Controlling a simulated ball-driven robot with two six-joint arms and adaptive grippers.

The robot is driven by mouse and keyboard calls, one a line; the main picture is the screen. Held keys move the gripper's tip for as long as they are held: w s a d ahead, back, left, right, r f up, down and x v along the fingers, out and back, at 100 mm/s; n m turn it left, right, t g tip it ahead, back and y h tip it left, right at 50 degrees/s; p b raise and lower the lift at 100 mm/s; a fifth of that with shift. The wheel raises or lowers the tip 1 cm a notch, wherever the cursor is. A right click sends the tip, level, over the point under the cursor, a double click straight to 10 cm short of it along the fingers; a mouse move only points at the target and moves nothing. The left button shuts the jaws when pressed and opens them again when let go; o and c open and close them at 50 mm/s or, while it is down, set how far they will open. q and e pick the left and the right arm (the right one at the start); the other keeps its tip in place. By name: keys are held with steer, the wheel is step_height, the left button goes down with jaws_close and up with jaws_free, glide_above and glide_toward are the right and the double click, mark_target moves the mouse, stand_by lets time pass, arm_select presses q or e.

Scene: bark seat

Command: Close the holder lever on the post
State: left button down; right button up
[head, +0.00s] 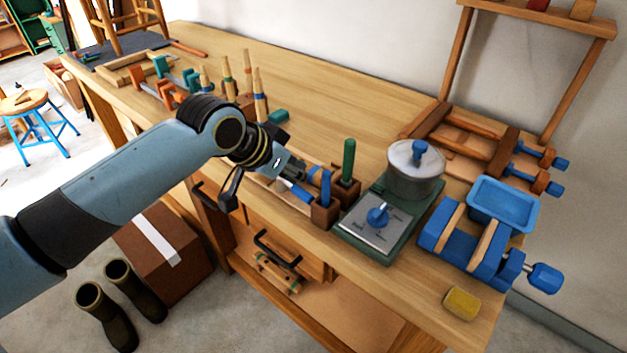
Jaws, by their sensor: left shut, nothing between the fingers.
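My left gripper (312,174) reaches in from the left over the front edge of the workbench (310,75). It is shut and looks empty. Just beyond its tip, a blue upright piece (326,188) stands in a small wooden block (325,214). A green upright handle (348,160) rises from another wooden block (345,190) beside it. I cannot tell which of these, if any, is the holder lever or the post. The gripper and wrist hide part of the bench edge, and contact with the blue piece cannot be made out. My right gripper is not in view.
A green-based device with a grey pot (415,172) and blue knob stands to the right. A blue vise (475,245) and yellow sponge (462,303) lie further right. Several wooden-handled tools (258,95) stand behind the wrist. The bench's middle back is clear.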

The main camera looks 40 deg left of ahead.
mark_target(295, 192)
arm_select(q)
steer(key=x, duration=0.7)
steer(key=shift+w+f, duration=0.15)
steer(key=shift+w, duration=0.05)
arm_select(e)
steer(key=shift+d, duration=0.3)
